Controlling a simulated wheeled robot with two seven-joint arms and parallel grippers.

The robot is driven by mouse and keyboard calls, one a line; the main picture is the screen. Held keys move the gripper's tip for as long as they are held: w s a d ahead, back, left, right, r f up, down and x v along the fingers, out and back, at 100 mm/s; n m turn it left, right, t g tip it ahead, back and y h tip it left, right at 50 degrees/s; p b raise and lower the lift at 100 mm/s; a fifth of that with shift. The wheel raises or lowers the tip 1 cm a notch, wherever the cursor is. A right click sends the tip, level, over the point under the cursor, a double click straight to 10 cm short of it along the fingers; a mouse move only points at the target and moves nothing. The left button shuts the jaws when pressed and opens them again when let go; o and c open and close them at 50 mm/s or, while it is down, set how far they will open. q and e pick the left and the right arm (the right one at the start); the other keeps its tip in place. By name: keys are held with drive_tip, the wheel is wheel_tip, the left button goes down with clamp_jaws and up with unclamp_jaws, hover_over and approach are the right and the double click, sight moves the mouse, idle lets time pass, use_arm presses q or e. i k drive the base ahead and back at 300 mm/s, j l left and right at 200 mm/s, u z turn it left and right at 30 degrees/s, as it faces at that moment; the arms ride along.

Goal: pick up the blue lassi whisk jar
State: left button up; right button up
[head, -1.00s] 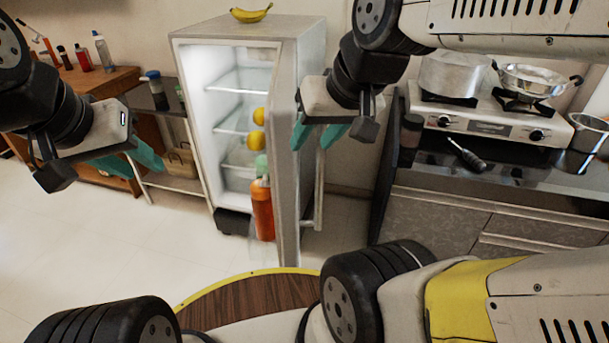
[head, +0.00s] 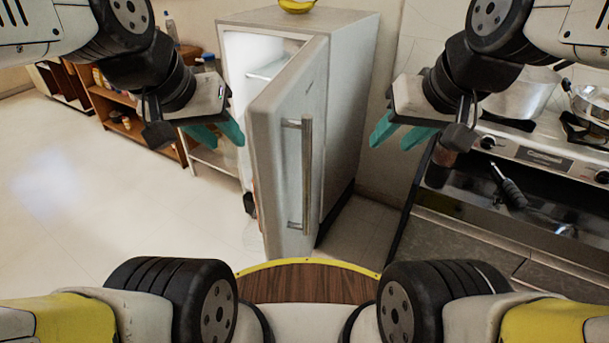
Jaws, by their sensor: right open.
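I cannot clearly make out a blue lassi whisk jar. A small container with a bluish lid (head: 209,60) shows at the left behind my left gripper, partly hidden; I cannot tell if it is the jar. My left gripper (head: 218,133) hangs in the air in front of the refrigerator's left side, with its teal fingers apart and nothing between them. My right gripper (head: 399,132) hangs in the air between the refrigerator and the stove, open and empty. Both are well apart from the container.
The refrigerator (head: 345,100) stands ahead, its door (head: 287,170) swung open toward me and hiding most of the inside. Bananas (head: 297,5) lie on top. A wooden shelf (head: 120,105) is at the left. A stove counter (head: 475,205) is at the right. The left floor is clear.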

sight(209, 63)
drive_tip(key=k+j, duration=0.1)
drive_tip(key=j, duration=0.7)
drive_tip(key=i+j+z, duration=0.2)
drive_tip(key=j, duration=0.65)
drive_tip(key=i+j+z, duration=0.1)
drive_tip(key=j+z, duration=0.15)
drive_tip(key=j, duration=0.55)
drive_tip(key=j+z, duration=0.2)
drive_tip(key=j, duration=0.7)
drive_tip(key=i+j+z, duration=0.15)
drive_tip(key=i+j, duration=0.25)
drive_tip(key=i+j+z, duration=0.2)
drive_tip(key=i+j, duration=0.15)
drive_tip(key=i+j+z, duration=0.15)
drive_tip(key=i+j, duration=0.15)
drive_tip(key=j, duration=0.25)
drive_tip(key=i+j, duration=0.15)
drive_tip(key=i, duration=0.2)
drive_tip(key=i+j, duration=0.15)
drive_tip(key=i, duration=0.7)
drive_tip(key=l+z, duration=0.05)
